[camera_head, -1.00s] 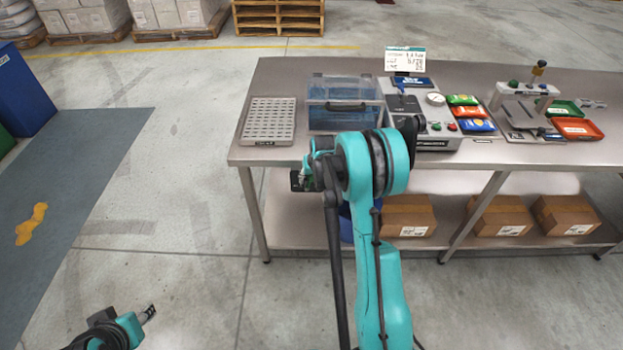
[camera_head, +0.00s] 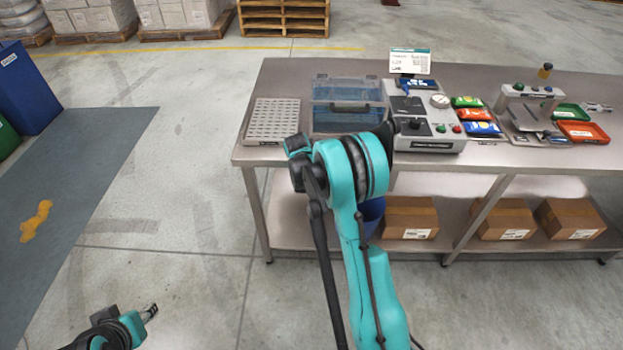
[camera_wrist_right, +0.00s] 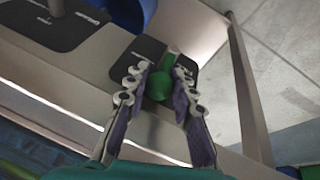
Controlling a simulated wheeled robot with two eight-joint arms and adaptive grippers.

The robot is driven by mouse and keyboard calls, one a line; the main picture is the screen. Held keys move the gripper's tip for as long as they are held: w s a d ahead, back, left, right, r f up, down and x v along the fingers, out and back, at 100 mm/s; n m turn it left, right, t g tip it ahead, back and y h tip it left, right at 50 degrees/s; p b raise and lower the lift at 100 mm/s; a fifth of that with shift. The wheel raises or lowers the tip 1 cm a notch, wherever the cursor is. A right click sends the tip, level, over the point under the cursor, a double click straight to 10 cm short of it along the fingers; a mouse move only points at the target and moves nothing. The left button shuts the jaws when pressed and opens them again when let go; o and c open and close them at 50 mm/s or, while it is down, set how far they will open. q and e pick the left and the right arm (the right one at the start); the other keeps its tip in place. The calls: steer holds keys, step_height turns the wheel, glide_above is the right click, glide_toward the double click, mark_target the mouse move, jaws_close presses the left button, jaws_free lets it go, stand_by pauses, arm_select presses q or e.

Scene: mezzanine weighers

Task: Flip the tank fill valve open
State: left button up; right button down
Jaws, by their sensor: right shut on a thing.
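A clear tank (camera_head: 347,95) with blue contents stands on the steel table, behind my raised right arm in the head view.
The steel table (camera_head: 285,155) also holds a perforated tray (camera_head: 271,121), a grey weigher (camera_head: 427,143), colored packets (camera_head: 476,115) and a red tray (camera_head: 582,132). A blue bin (camera_head: 370,213) and boxes (camera_head: 408,217) are below.

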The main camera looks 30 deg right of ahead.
steer(key=c, duration=1.3)
jaws_free()
steer(key=shift+a, duration=0.1)
steer(key=shift+o, duration=0.2)
steer(key=v, duration=1.2)
